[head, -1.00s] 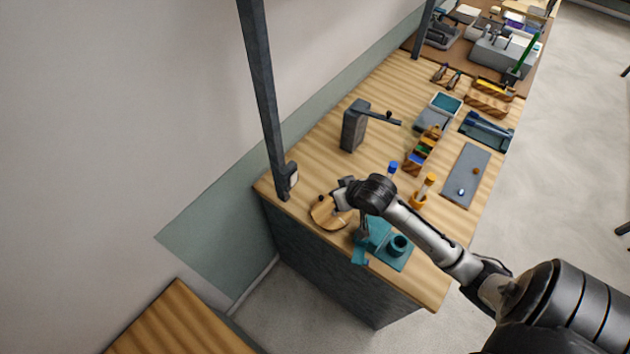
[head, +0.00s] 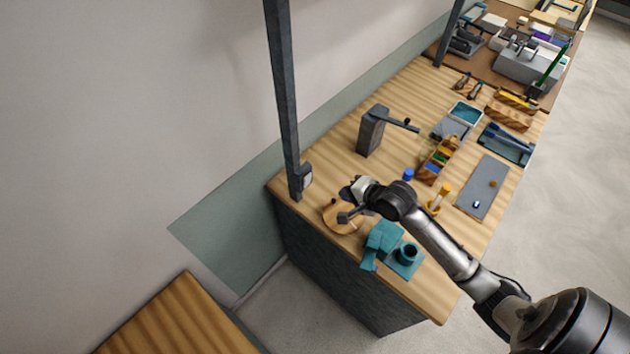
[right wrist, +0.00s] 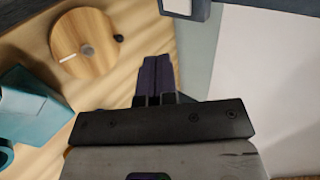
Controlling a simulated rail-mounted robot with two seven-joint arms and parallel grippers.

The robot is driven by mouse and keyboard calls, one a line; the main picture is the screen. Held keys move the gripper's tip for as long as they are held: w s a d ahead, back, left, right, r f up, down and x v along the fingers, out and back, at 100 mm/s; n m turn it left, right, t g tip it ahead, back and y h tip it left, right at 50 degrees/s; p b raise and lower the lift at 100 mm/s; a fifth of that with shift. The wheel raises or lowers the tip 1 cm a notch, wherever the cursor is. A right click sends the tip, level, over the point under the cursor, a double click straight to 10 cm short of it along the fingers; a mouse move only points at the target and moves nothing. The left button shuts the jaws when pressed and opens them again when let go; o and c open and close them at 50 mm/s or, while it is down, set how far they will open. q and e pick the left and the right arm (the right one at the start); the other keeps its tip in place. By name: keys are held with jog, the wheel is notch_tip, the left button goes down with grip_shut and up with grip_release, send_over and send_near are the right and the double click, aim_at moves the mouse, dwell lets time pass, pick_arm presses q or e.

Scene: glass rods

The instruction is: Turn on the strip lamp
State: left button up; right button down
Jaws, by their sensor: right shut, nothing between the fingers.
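A small box with a pale switch face (head: 306,178) is fixed low on the dark post (head: 284,100) at the table's left corner. The switch box also shows at the top edge of the right wrist view (right wrist: 184,8), partly cut off. The lamp strip itself cannot be made out. My right gripper (head: 345,217) is over the round wooden disc, to the right of and below the switch box in the head view, apart from it. Its dark fingers (right wrist: 155,62) are together and empty in the right wrist view. My left gripper is not in view.
The round wooden piece (head: 338,226) lies under my right gripper. A dark stand with an arm (head: 371,132) stands farther back. Several racks and trays line the right side.

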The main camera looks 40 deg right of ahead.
jog(key=p, duration=0.1)
send_near(308, 181)
jog(key=x, duration=0.5)
jog(key=shift+d+f, duration=0.1)
jog(key=shift+f, duration=0.3)
jog(key=shift+w, duration=0.6)
